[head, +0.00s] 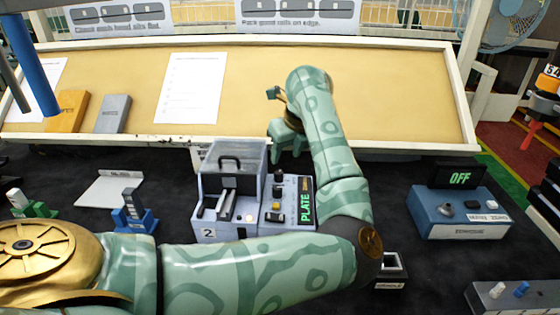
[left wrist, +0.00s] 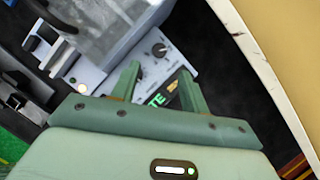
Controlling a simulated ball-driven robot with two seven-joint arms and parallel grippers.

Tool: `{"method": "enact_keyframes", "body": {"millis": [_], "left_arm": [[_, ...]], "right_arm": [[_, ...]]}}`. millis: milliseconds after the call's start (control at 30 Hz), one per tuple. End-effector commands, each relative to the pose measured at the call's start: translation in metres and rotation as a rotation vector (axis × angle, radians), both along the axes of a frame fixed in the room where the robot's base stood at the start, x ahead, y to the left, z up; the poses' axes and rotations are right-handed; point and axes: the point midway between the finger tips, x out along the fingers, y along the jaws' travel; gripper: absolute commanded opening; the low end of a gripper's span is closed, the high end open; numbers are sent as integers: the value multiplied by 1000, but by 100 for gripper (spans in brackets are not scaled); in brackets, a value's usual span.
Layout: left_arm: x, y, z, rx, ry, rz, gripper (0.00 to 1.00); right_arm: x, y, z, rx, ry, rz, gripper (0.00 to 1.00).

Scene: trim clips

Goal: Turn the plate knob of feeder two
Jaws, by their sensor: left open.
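Feeder two (head: 208,185) is a grey box with a clear lid, a black handle and a "2" label. Its control panel (head: 290,212) has dark knobs, a yellow part and a lit green "PLATE" display (head: 306,202). The upper dark knob (head: 279,178) also shows in the left wrist view (left wrist: 160,48), just beyond my fingertips. My left gripper (head: 288,153) is open and empty, above the panel's far end. In the left wrist view its fingers (left wrist: 157,74) point at the panel and partly cover the display. My right gripper is not in view.
A blue box with an "OFF" display (head: 460,178) stands at the right. A blue holder (head: 134,220) and a white tray (head: 105,190) stand at the left. A tilted tan board (head: 250,90) rises behind the feeder.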

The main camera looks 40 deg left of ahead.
Motion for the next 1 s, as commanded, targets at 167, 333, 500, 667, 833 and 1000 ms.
{"method": "enact_keyframes", "body": {"millis": [167,333,500,667,833,1000], "left_arm": [[-5,-16,46,1,-3,0,45],[-8,-26,68,1,0,0,45],[-8,-29,73,0,0,-1,45],[-8,-30,73,0,1,-1,45],[-8,-29,73,0,1,-1,45],[-8,-29,73,0,1,-1,45]], "right_arm": [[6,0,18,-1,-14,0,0],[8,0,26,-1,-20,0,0],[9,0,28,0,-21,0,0],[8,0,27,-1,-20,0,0],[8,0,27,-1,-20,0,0],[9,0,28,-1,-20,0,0]]}}
